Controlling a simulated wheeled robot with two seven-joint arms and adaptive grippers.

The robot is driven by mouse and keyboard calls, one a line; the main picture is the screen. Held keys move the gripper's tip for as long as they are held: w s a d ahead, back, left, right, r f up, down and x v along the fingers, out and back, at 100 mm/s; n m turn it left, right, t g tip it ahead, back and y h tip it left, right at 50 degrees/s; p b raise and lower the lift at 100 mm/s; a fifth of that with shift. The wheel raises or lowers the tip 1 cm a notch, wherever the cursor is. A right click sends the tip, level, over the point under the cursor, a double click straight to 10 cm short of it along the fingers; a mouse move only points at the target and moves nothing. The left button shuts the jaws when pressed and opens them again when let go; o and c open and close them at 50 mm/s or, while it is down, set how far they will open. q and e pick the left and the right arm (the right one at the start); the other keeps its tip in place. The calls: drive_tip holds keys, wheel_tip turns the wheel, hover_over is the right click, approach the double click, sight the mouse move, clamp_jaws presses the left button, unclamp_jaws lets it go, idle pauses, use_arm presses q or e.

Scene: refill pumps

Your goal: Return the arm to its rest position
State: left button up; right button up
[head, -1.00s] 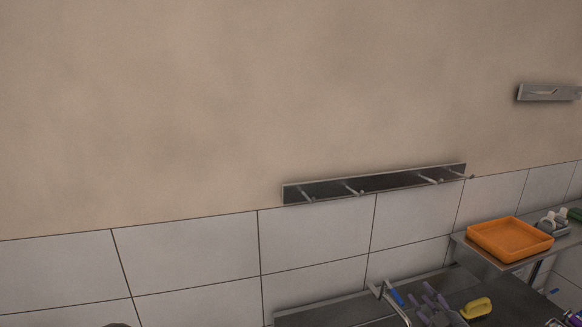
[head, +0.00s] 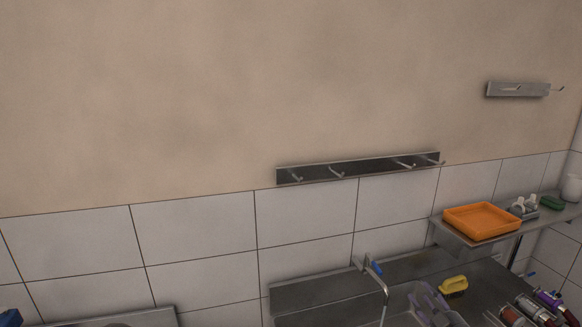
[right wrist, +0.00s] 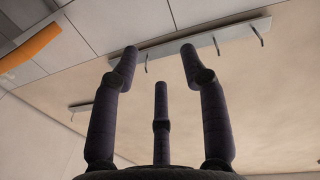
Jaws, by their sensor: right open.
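Most of my right arm is hidden below the head view's edge. My left gripper is not in view.
A metal counter (head: 415,268) with a faucet (head: 384,290) and a yellow brush (head: 454,284) lies below the hook rail (head: 360,168). An orange tray (head: 482,232) stands on the shelf at right. Several bottles (head: 525,308) stand at the lower right corner.

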drive_tip(key=s+a+f+m+g, duration=0.2)
drive_tip(key=s+a+f+g, duration=0.15)
drive_tip(key=f, duration=0.65)
drive_tip(key=s+a+f+m+g, duration=0.25)
drive_tip(key=a+f, duration=0.25)
drive_tip(key=f, duration=0.5)
drive_tip(key=s+a+f+m+g, duration=0.1)
drive_tip(key=s+a+f+g, duration=0.25)
drive_tip(key=f, duration=0.65)
drive_tip(key=s+a+f+m+g, duration=0.1)
drive_tip(key=s+a+f+g, duration=0.4)
drive_tip(key=s, duration=0.7)
drive_tip(key=s+a+f+m+g, duration=0.1)
drive_tip(key=s+a+f+g, duration=0.2)
drive_tip(key=s+a+f, duration=0.7)
use_arm(q)
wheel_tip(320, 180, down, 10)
drive_tip(key=b, duration=1)
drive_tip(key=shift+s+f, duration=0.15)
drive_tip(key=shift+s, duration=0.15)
use_arm(e)
wheel_tip(320, 180, down, 6)
drive_tip(key=d, duration=0.1)
drive_tip(key=shift+w+d+n+y, duration=0.25)
drive_tip(key=shift+w+n+y, duration=0.05)
drive_tip(key=shift+n, duration=0.05)
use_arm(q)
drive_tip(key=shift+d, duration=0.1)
use_arm(e)
drive_tip(key=shift+f, duration=0.1)
